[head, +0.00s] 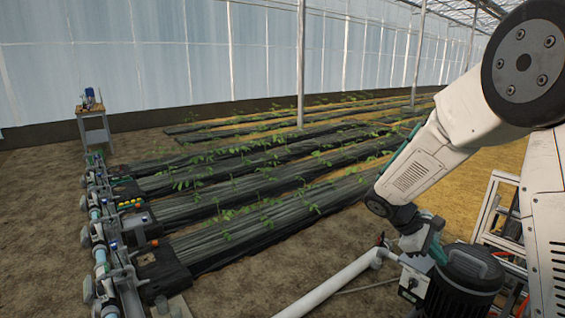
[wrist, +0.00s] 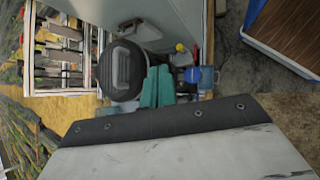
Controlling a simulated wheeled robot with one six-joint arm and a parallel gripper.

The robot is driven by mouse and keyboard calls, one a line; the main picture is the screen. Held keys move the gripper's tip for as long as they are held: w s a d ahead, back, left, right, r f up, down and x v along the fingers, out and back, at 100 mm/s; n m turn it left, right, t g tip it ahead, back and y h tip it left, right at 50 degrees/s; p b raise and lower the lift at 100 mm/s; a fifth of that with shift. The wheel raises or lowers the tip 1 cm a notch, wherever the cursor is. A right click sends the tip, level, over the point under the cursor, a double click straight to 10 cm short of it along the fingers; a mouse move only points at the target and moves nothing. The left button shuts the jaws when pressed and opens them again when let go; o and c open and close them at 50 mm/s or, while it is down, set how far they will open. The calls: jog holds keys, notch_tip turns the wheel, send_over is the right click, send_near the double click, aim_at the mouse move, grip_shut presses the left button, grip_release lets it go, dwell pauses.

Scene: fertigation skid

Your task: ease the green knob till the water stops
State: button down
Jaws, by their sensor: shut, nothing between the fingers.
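My gripper (wrist: 157,84) shows in the wrist view as two teal fingers side by side, shut with nothing between them. In the head view my gripper (head: 437,252) hangs low at the right, beside the dark ribbed pump motor (head: 470,268). The motor (wrist: 125,68) also shows just left of the fingers in the wrist view. I cannot make out a green knob for certain in either view; my gripper and wrist may hide part of the skid. I see no running water.
A white pipe (head: 330,283) runs from the pump towards the front. A yellow knob (wrist: 180,47) and blue fittings (wrist: 192,75) sit close right of the fingers. A pipe manifold (head: 100,240) stands far left by the planted beds (head: 250,200). Bare soil lies between.

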jog(key=w+d+f+n+t+h, duration=0.1)
jog(key=w+f+n, duration=0.2)
jog(key=f, duration=0.8)
jog(key=w+d+f+n+t+h, duration=0.15)
jog(key=w+f+n, duration=0.25)
jog(key=f, duration=0.6)
jog(key=w+f+n+h, duration=0.2)
jog(key=w+f+n, duration=0.1)
jog(key=f, duration=0.8)
jog(key=s+f+n+t+y, duration=0.1)
jog(key=s+f+n+t, duration=0.35)
jog(key=f, duration=1.25)
jog(key=s+f+n+t, duration=0.1)
jog(key=s+f+n, duration=0.6)
jog(key=f, duration=1)
jog(key=shift+m, duration=0.35)
jog(key=shift+w+d, duration=0.5)
jog(key=shift+d, duration=0.25)
jog(key=shift+w+d, duration=0.45)
jog(key=shift+d, duration=0.3)
jog(key=shift+w+d, duration=0.5)
jog(key=shift+d, duration=0.25)
jog(key=shift+f, duration=0.25)
jog(key=shift+w+a, duration=0.1)
jog(key=shift+a, duration=0.05)
jog(key=shift+w+a+f, duration=0.35)
jog(key=shift+w+f, duration=0.05)
jog(key=shift+w, duration=0.1)
